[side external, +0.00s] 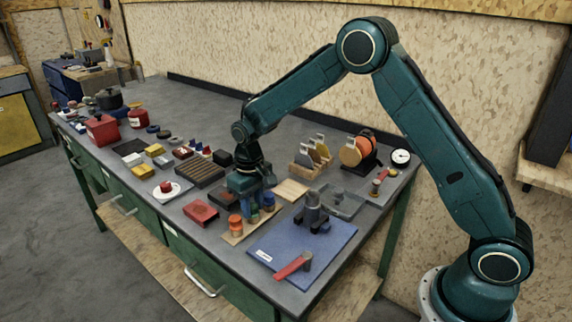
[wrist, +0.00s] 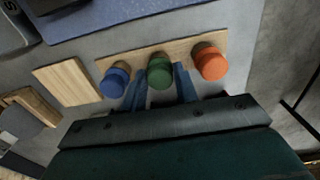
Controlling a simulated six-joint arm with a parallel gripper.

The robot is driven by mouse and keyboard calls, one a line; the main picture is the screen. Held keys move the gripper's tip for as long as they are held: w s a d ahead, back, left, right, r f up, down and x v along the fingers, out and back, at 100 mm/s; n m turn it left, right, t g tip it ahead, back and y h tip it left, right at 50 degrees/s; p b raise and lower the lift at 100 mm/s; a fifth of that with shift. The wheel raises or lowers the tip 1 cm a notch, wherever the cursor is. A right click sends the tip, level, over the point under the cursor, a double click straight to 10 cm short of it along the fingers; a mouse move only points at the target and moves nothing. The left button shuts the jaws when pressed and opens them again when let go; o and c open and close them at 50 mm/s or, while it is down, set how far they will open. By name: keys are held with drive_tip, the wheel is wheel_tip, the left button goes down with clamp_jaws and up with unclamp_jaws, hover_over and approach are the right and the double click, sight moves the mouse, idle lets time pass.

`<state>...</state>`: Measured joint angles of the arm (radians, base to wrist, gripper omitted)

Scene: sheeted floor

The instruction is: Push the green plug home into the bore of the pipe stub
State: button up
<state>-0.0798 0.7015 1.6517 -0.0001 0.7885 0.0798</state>
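The green plug (wrist: 159,73) stands upright in the middle of a wooden strip (wrist: 128,56), between a blue plug (wrist: 115,82) and an orange plug (wrist: 210,63). My gripper (wrist: 160,80) reaches down with one blue finger on each side of the green plug. The fingers sit close to its sides; I cannot tell whether they touch it. The side view shows my gripper (side external: 252,208) low over the strip, with the green plug partly hidden. The grey pipe stub (side external: 313,206) stands upright in a dark holder on a blue mat (side external: 335,240). Its bore is not clearly visible.
A red-handled tool (side external: 293,266) lies on the mat's front part. Racks and many small items fill the bench farther left.

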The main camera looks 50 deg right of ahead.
sight(253, 205)
drive_tip(key=shift+c, duration=0.7)
drive_tip(key=shift+r, duration=0.5)
drive_tip(key=shift+r, duration=0.35)
drive_tip(key=shift+r, duration=0.7)
drive_tip(key=shift+r, duration=0.35)
drive_tip(key=shift+r, duration=0.45)
drive_tip(key=shift+r, duration=1.9)
